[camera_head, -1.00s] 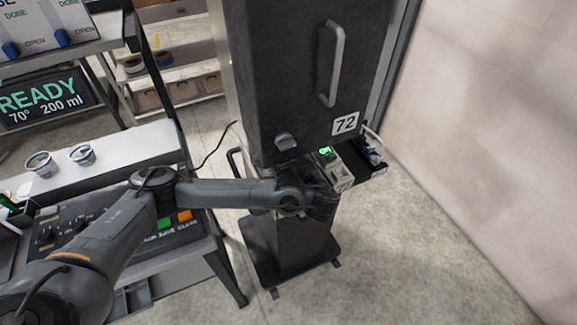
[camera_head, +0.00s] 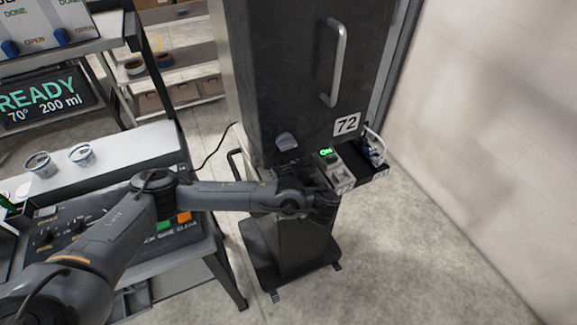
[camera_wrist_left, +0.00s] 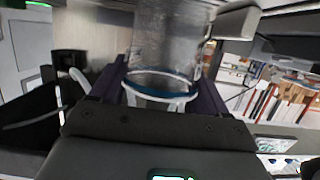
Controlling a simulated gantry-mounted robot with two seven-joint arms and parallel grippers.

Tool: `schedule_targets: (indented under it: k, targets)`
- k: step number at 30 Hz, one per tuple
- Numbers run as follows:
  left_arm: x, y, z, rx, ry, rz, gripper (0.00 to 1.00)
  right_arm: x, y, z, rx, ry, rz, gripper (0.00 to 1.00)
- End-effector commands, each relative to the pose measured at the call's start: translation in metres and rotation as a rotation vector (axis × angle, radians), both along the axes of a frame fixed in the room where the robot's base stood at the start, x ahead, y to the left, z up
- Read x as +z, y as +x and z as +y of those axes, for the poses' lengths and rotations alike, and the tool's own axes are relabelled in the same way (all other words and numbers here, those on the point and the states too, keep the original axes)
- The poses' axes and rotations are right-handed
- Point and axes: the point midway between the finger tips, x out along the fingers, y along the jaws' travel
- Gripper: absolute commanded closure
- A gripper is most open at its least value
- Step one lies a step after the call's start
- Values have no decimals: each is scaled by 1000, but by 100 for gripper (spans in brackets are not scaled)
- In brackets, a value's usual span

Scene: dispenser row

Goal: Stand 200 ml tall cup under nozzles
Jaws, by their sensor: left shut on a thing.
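My left gripper (camera_head: 322,205) is low at the front of the dark cabinet marked 72, and its fingertips are hard to make out in the head view. In the left wrist view the gripper (camera_wrist_left: 160,88) is shut on a clear, greyish tall cup (camera_wrist_left: 172,35) with a blue and white band, between its two dark fingers. The cup's far end runs out of the picture, and I cannot make it out in the head view. The nozzles cannot be made out. My right gripper is not in view.
A display (camera_head: 42,100) reads READY, 70°, 200 ml. Floor at right is clear.

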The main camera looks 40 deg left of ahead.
Motion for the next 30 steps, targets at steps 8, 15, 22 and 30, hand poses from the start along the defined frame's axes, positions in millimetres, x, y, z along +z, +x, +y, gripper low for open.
schedule_targets:
  k: [8,15,22,30]
  targets:
    - [-5,0,0,0,0,0,58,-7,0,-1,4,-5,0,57]
    - [-5,0,0,0,0,0,0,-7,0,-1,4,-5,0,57]
    - [-5,0,0,0,0,0,0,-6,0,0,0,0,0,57]
    - [2,-3,-7,-2,0,2,0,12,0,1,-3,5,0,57]
